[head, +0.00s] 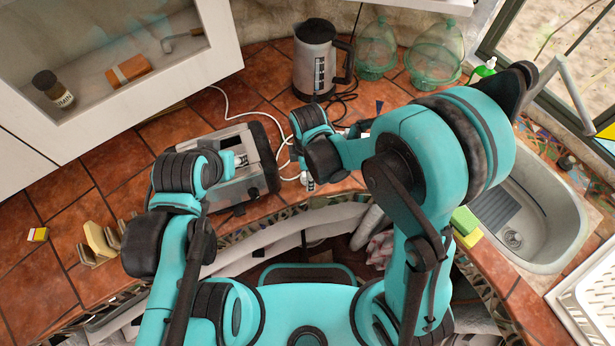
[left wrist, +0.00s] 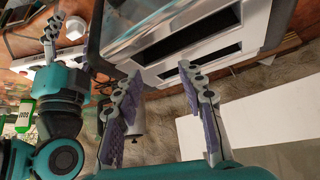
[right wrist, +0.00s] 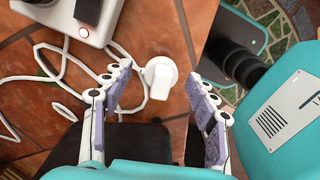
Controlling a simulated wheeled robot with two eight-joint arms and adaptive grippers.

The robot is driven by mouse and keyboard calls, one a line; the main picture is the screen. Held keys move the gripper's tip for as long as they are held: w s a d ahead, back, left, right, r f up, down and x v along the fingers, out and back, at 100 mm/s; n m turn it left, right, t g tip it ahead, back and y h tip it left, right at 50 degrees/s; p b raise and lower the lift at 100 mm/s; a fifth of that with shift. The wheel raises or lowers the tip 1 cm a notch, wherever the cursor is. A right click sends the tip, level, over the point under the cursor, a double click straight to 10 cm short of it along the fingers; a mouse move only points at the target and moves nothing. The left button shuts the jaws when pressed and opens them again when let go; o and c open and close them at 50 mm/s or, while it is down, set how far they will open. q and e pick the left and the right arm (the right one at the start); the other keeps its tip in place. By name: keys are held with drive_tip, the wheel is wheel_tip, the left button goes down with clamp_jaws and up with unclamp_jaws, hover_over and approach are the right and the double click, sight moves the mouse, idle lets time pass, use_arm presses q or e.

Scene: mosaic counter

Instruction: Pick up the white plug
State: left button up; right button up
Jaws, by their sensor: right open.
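The white plug (right wrist: 160,77) lies on the brown tiles in the right wrist view, with a round base and a block-shaped body. A white cord runs near it. My right gripper (right wrist: 158,92) is open, its fingers apart on either side of the plug in that view; I cannot tell whether they touch it. The left wrist view shows the white plug (left wrist: 75,27) beside my right gripper (left wrist: 51,33). My left gripper (left wrist: 155,85) is open and empty by the toaster (left wrist: 200,55).
The toaster (head: 222,146) stands left of my right arm. A kettle (head: 315,60) and green glass domes (head: 436,54) stand at the back. A sink (head: 535,215) is at right. A white device (right wrist: 88,20) lies beside the plug.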

drive_tip(key=shift+f, duration=0.3)
use_arm(q)
drive_tip(key=shift+s, duration=0.1)
use_arm(e)
drive_tip(key=shift+s, duration=0.1)
drive_tip(key=c, duration=1.2)
drive_tip(key=shift+r, duration=0.1)
